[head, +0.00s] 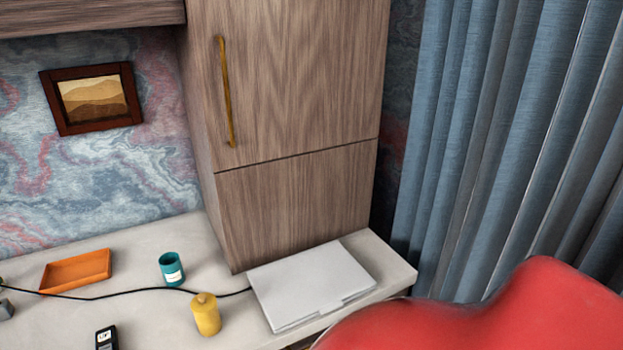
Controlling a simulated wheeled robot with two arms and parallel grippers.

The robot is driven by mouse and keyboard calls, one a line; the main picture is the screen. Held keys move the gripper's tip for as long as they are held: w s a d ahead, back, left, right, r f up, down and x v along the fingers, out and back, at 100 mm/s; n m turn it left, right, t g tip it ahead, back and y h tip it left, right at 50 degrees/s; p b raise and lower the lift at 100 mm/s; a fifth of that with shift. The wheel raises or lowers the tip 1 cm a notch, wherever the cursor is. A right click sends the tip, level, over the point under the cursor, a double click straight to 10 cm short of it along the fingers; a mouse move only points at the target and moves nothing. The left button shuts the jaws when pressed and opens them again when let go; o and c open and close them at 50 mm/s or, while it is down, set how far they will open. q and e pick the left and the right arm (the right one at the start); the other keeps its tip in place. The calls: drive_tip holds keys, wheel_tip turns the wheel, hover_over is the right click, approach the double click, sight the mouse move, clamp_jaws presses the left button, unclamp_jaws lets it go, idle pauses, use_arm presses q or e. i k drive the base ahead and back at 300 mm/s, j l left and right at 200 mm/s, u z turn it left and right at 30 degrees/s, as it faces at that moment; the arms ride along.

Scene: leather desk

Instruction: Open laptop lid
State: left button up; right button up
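A flat white laptop (311,284) lies on the desk at the lower middle of the head view, in front of the wooden cabinet. Its lid is shut, and a small notch shows along its front edge. A black cable runs to its left side. Neither of my grippers shows in the head view.
The pale desk (225,265) holds a yellow bottle (206,315), a teal cup (171,269), an orange tray (77,271) and a black device (106,338). A wooden cabinet (290,200) stands behind the laptop. A red chair (490,315) covers the lower right, near blue curtains (500,130).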

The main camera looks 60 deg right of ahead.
sight(289, 290)
drive_tip(key=z, duration=2)
